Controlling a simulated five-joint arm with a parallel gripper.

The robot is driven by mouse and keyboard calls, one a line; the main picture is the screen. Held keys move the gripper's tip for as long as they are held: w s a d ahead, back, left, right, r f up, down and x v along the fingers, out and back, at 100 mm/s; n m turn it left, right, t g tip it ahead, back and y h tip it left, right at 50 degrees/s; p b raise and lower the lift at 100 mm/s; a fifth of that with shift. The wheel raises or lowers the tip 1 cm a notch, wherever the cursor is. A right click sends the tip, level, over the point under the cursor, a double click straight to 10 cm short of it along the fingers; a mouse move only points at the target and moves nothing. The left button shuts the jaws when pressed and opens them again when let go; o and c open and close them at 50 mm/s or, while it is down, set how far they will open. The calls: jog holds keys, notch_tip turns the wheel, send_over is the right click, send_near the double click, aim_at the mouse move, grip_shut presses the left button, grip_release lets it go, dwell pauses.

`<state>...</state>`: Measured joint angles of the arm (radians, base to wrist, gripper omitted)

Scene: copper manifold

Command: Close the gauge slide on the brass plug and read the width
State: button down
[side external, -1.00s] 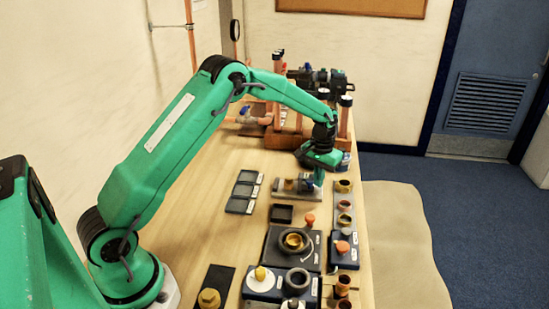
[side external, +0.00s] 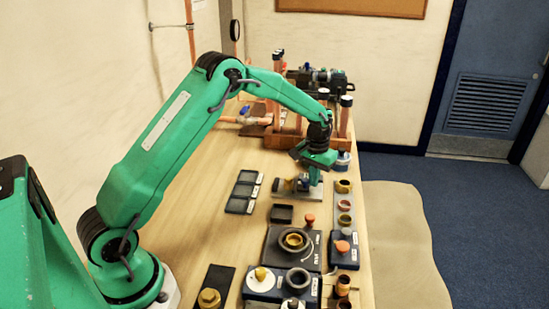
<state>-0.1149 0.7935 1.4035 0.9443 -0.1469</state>
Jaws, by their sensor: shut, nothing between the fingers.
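The gauge (side external: 314,203) is a pale grey base plate at the middle right of the bench, with a small blue part on it that I take for the slide. The brass plug (side external: 289,184) shows as a yellowish piece at the left of the gauge. My gripper (side external: 315,178) is shut and empty, pointing down at the gauge just right of the blue part. Its fingers partly hide the gauge, and I cannot tell whether they touch the slide or whether the slide touches the plug. No width reading is legible.
A small black tray (side external: 282,213) and dark fixtures with rings and knobs (side external: 293,242) stand nearer the camera. A copper pipe manifold (side external: 285,125) stands behind. Bare bench lies to the left.

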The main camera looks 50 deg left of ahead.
jog(key=shift+s+a, duration=0.65)
jog(key=shift+s, duration=0.05)
dwell(1.0)
jog(key=shift+w+d, duration=0.15)
jog(key=shift+w+d, duration=0.25)
jog(key=shift+w, duration=0.1)
dwell(0.5)
notch_tip(320, 180, up, 7)
dwell(1.1)
jog(key=shift+r, duration=0.1)
